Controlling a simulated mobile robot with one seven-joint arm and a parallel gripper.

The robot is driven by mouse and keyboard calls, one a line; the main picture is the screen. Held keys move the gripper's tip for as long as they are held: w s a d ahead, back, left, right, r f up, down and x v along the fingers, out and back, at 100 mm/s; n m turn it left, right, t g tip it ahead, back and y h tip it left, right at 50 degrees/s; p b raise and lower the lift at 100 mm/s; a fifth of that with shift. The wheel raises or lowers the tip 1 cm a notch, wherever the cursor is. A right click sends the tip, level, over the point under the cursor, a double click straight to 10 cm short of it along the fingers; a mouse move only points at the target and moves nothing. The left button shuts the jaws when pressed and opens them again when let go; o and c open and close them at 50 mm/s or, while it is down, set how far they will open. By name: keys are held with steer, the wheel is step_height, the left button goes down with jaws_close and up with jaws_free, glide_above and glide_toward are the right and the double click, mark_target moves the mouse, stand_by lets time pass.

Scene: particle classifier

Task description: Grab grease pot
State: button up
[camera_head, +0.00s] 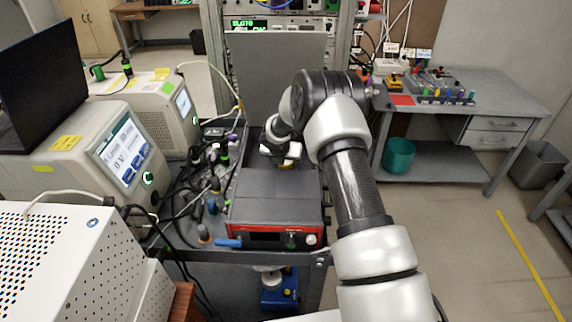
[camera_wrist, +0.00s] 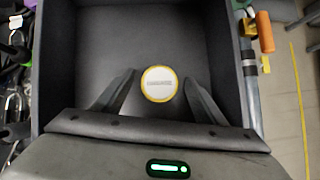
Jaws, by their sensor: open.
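The grease pot (camera_wrist: 159,84) shows in the wrist view as a round white lid with a yellow rim and small unreadable lettering. It sits on the floor of a dark open tray (camera_wrist: 205,40). My gripper (camera_wrist: 159,76) is open, with one dark finger to the left of the pot and one to the right. Gaps show between the pot and both fingers, and the gripper's height above it is hard to tell. In the head view my gripper (camera_head: 283,153) points down behind the red-and-black device, and the pot is mostly hidden there.
A red-and-black device (camera_head: 275,215) stands in front of the tray on the cart. Cables and tools crowd the left side (camera_head: 205,180). An orange-handled tool (camera_wrist: 265,32) is outside the tray's right wall. A workbench (camera_head: 460,105) stands at the right.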

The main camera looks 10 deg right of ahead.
steer(key=shift+w+d+f, duration=0.1)
steer(key=shift+w+f, duration=0.2)
steer(key=shift+f, duration=0.15)
steer(key=c, duration=1.2)
